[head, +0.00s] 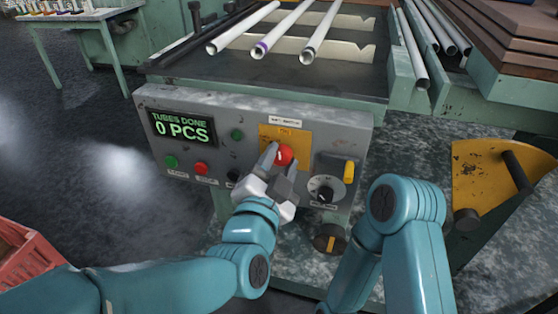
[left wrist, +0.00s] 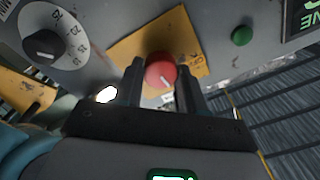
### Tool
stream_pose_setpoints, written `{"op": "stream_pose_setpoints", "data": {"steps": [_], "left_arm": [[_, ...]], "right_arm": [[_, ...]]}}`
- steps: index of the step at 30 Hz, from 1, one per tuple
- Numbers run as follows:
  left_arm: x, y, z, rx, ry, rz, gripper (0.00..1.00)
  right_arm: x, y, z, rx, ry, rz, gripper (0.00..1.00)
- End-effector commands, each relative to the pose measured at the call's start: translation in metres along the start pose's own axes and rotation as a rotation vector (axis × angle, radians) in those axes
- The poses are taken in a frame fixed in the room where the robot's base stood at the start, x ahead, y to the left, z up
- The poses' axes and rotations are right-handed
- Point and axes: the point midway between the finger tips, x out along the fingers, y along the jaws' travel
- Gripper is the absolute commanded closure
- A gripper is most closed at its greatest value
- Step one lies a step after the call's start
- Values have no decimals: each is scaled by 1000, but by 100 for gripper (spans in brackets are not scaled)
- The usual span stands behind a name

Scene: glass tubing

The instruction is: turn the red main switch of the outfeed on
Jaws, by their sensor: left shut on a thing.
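The red main switch (head: 284,155) is a round red knob on a yellow plate (head: 299,134) in the grey control panel. My left gripper (head: 280,158) is at the switch, its two fingers on either side of the red knob and shut on it. The panel display (head: 181,129) reads "TUBES DONE 0 PCS". My right gripper does not show; only part of my right arm is in the head view.
Beside the switch are a rotary dial (head: 325,189), a yellow part (head: 349,171), a green button (head: 171,161) and a smaller red button (head: 201,168). Several glass tubes (head: 283,30) lie above the panel. A red crate (head: 25,254) stands at the lower left.

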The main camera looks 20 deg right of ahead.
Motion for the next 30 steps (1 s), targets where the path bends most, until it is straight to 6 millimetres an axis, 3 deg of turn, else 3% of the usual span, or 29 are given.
{"op": "stream_pose_setpoints", "data": {"steps": [23,24,26,30], "left_arm": [[0,-1,-1,102,7,0,91],[0,-1,-2,102,7,0,54],[0,-1,-1,101,6,0,35],[0,0,-1,100,5,1,35]], "right_arm": [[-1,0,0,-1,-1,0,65],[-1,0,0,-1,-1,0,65],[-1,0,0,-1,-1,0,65],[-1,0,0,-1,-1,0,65]]}}
